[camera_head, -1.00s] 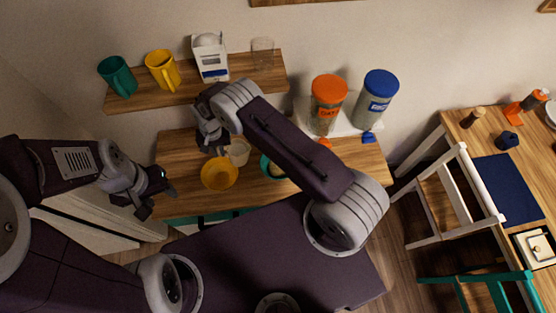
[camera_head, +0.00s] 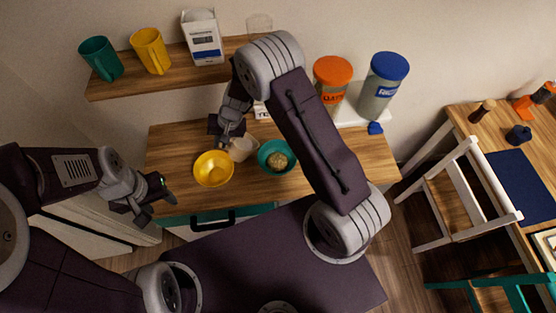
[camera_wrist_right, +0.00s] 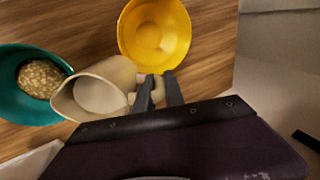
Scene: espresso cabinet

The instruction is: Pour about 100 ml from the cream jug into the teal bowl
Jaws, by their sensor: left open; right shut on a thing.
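The cream jug (camera_head: 242,149) is beige, with pale content inside. My right gripper (camera_head: 226,139) is shut on its handle. In the right wrist view the jug (camera_wrist_right: 100,92) has its mouth towards the teal bowl (camera_wrist_right: 15,112) and its rim overlaps the bowl's edge in the picture. I cannot tell how far it is tilted, and I see no stream. The teal bowl (camera_head: 263,152) stands on the wooden counter with a lumpy tan heap in it. My left gripper (camera_head: 154,196) is open and empty, left of the counter.
A yellow bowl (camera_head: 214,169) stands just left of the jug. The shelf above holds a teal mug (camera_head: 101,58), a yellow mug (camera_head: 150,51), a white carton (camera_head: 202,37) and a clear glass (camera_head: 259,24). Orange-lidded (camera_head: 332,76) and blue-lidded (camera_head: 384,84) canisters stand at the back right.

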